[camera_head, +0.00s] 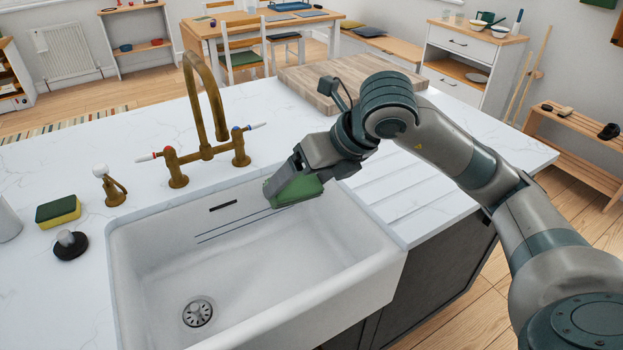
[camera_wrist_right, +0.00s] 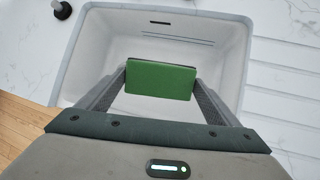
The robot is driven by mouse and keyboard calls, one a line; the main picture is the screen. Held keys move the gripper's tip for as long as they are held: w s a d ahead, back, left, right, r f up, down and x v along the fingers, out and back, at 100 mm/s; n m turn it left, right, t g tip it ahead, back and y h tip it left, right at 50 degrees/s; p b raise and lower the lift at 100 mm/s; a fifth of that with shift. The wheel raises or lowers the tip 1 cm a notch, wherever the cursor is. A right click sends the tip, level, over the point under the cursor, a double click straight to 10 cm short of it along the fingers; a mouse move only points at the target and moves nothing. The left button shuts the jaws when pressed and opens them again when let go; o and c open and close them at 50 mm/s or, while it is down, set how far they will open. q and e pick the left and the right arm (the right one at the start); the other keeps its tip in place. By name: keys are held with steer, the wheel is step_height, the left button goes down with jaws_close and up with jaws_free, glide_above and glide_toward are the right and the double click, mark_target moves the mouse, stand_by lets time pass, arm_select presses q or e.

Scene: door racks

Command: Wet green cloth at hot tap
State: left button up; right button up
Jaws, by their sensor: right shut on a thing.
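The green cloth (camera_head: 296,190) is held in my right gripper (camera_head: 288,186) over the right back part of the white sink (camera_head: 372,276). In the right wrist view the cloth (camera_wrist_right: 161,80) is a flat green piece between the two fingers of the right gripper (camera_wrist_right: 161,88), with the sink basin behind it. The brass tap (camera_head: 207,150) stands behind the sink, left of the gripper, with its spout arching up. Its left handle has a red-marked tip (camera_head: 146,158) and its right handle a blue-marked one (camera_head: 258,126). No water shows. My left gripper is not in view.
A green and yellow sponge (camera_head: 58,212), a dark round plug with a grey knob (camera_head: 70,244) and a small brass fitting (camera_head: 110,188) stand left of the sink. A wooden board (camera_head: 320,84) lies behind my right arm. The drain (camera_head: 198,312) is uncovered.

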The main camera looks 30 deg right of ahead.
steer(key=shift+w+a+f+p, duration=0.25)
steer(key=shift+w+a, duration=0.5)
steer(key=shift+w, duration=0.25)
steer(key=shift+w+a+f+p, duration=0.1)
steer(key=shift+w+a+f, duration=0.1)
steer(key=shift+w+a, duration=0.65)
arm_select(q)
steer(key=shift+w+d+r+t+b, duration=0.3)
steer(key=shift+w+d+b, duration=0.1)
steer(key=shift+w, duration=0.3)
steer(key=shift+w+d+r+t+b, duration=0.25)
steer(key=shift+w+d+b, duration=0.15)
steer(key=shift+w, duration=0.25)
arm_select(e)
steer(key=shift+w+a+f, duration=0.2)
steer(key=shift+w+a, duration=0.3)
steer(key=shift+w, duration=0.3)
steer(key=shift+w+a+f, duration=0.2)
steer(key=shift+w+a, duration=0.25)
steer(key=shift+w, duration=0.4)
steer(key=shift+w+a+f, duration=0.2)
steer(key=shift+w+a, duration=0.3)
steer(key=shift+w, duration=0.3)
